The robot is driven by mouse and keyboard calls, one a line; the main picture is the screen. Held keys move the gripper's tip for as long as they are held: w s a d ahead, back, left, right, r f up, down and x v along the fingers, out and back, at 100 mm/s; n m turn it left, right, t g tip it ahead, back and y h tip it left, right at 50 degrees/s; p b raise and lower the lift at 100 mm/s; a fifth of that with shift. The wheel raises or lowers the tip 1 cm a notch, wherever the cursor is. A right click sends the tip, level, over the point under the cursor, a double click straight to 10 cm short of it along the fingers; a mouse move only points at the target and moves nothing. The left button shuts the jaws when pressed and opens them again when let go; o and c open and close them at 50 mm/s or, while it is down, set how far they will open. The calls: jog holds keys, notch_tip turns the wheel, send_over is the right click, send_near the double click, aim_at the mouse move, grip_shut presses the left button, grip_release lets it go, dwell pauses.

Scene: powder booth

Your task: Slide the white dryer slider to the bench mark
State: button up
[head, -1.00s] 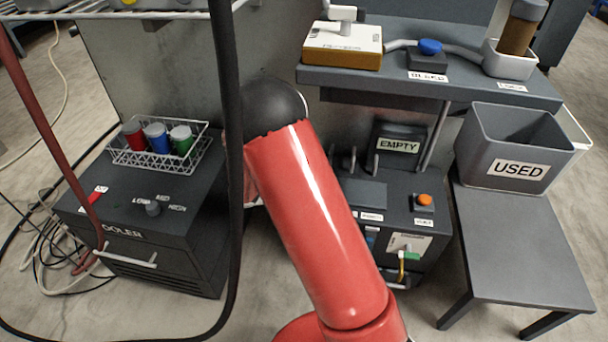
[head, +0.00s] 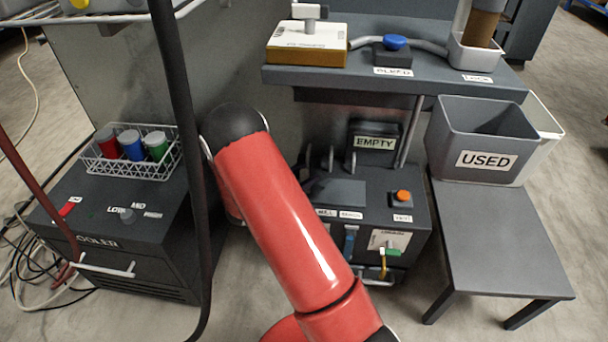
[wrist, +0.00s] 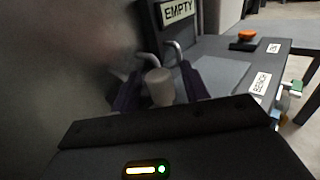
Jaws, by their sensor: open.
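A pale, whitish round knob (wrist: 158,86), which looks like the white slider, stands between the two dark fingers of my gripper (wrist: 161,90) in the wrist view. The fingers are open on either side of it; I cannot tell whether either one touches it. The BENCH label (wrist: 261,83) is on the dark dryer unit's edge, to the right of the knob. In the head view the BENCH label (head: 351,215) is on the front of the dark unit (head: 375,190). My red arm hides the knob there, and most of my gripper.
The USED bin (head: 484,125) stands on a grey table (head: 500,235). A cooler (head: 110,245) with a wire basket (head: 130,163) is at left.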

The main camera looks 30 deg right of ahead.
jog(key=shift+c, duration=0.5)
grip_shut()
jog(key=s+d, duration=0.2)
jog(key=d, duration=0.2)
jog(key=s+d, duration=0.3)
jog(key=d, duration=0.1)
jog(key=s+d, duration=0.3)
jog(key=d, duration=0.1)
jog(key=shift+s, duration=0.1)
grip_release()
jog(key=shift+d, duration=0.1)
jog(key=shift+o, duration=0.5)
